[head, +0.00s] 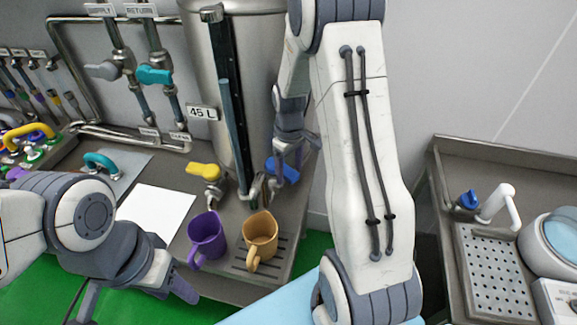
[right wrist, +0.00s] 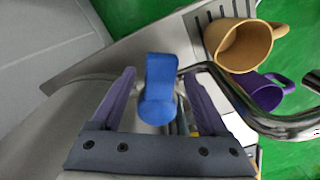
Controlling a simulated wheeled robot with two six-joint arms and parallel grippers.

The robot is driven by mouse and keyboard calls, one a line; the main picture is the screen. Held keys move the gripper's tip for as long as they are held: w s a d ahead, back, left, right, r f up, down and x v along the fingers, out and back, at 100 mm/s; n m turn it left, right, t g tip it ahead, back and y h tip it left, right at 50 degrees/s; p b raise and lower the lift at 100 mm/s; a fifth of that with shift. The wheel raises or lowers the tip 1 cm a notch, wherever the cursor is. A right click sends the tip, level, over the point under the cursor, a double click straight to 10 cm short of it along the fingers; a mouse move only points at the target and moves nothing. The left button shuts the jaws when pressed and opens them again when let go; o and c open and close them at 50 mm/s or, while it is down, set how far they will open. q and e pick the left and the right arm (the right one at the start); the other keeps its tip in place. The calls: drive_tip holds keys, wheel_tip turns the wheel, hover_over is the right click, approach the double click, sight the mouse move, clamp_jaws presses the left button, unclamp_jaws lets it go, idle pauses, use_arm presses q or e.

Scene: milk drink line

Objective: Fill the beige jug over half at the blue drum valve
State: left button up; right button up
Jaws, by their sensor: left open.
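The beige jug (head: 262,236) stands upright on the slotted drip grate, its handle toward me. The right wrist view shows its open mouth (right wrist: 243,47); I see no liquid in it. The blue drum valve handle (head: 283,171) is at the drum's lower right, above and behind the jug. My right gripper (head: 292,152) is at this handle. In the right wrist view its open fingers (right wrist: 162,98) lie either side of the blue handle (right wrist: 160,90), with gaps visible. My left gripper (head: 135,298) is open and empty, low at the left, away from the jug.
A purple jug (head: 206,236) stands just left of the beige one. The steel drum (head: 235,70) has a yellow valve handle (head: 203,171). A white sheet (head: 156,212) lies on the counter. A sink counter (head: 450,165) is at the right.

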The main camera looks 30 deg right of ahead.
sight(289, 171)
wheel_tip(289, 171, up, 10)
drive_tip(key=b, duration=0.2)
drive_tip(key=shift+r, duration=0.25)
idle(0.4)
